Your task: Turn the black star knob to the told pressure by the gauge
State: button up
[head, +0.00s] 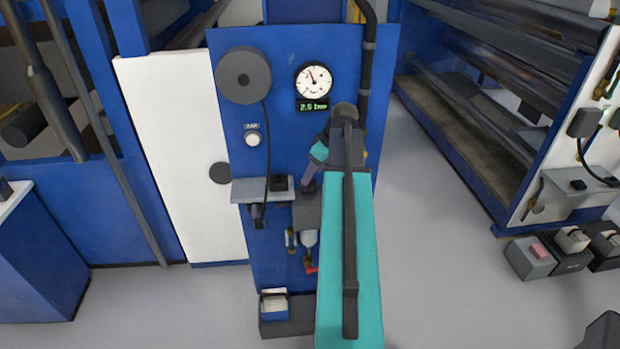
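The round white gauge (313,82) is on the upper part of the blue panel, with a needle pointing up and slightly left. The green digital display (313,106) under it seems to read 2.5 bar. A dark grey regulator block (306,211) is mounted lower on the panel, with a pale bowl (308,241) below it. My gripper (309,181) points down just above that block, partly behind my arm. I cannot make out the black star knob; my gripper and arm cover that spot. Whether the fingers are open or shut does not show.
A small grey shelf (257,192) juts out left of the block. A black cable hangs from the grey disc (243,75). A red valve handle (311,270) sits below the bowl. Clear grey floor (440,230) lies to the right, before the roller machine.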

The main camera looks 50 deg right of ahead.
jog(key=shift+p+x, duration=0.55)
jog(key=shift+x, duration=1.6)
jog(key=c, duration=0.8)
